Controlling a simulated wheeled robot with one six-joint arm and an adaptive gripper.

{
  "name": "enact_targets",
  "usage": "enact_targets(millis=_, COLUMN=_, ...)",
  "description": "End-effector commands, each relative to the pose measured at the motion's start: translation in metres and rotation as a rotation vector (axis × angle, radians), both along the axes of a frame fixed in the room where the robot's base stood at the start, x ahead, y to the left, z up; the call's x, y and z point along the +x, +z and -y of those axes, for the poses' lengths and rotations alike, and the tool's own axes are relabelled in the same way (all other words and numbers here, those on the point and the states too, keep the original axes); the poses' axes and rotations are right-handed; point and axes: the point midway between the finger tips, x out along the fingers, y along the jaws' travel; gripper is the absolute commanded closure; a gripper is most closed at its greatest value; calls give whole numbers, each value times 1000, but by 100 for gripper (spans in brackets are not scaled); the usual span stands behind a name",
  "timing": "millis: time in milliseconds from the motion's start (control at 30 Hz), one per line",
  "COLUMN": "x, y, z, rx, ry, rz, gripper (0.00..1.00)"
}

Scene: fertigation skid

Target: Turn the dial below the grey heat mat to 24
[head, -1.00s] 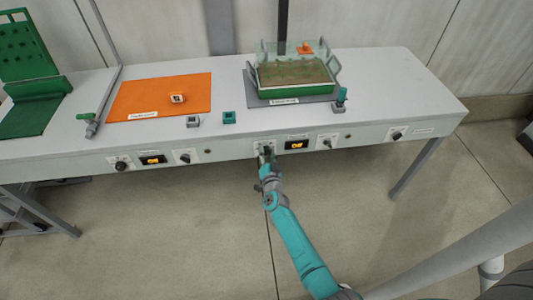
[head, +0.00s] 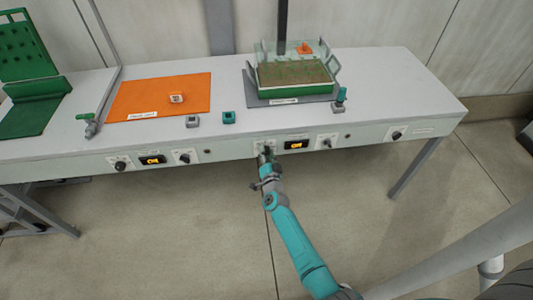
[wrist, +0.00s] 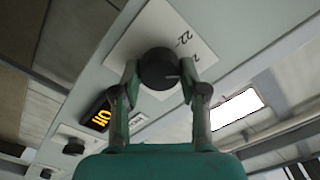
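The grey heat mat (head: 330,97) lies on the bench under a green tray of brown fill (head: 296,76). The dial (wrist: 158,68) is a round black knob on a white plate on the bench's front panel, below the mat. My gripper (wrist: 159,76) has one finger on each side of the dial, seemingly touching it; in the head view it reaches the panel (head: 265,152). A light pointer mark on the dial faces right, toward the right fingertip. A printed "22" (wrist: 184,38) shows above; another number beside it is partly hidden by the finger.
A display with orange lit characters (head: 296,145) sits right of the dial, then another knob (head: 327,142). More knobs and a second display (head: 152,160) lie left along the panel. An orange mat (head: 160,97) lies on the bench. The floor before the bench is clear.

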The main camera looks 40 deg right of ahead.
Motion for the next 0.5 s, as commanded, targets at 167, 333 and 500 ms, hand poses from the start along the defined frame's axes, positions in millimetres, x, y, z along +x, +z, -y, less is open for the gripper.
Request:
enact_targets(millis=167, x=0, y=0, z=0, rx=0, ry=0, rz=0, gripper=34)
enact_targets(millis=333, x=0, y=0, z=0, rx=-1, ry=1, rz=-1, gripper=34)
enact_targets(millis=500, x=-7, y=0, z=-5, rx=-2, ry=1, rz=-1, gripper=34)
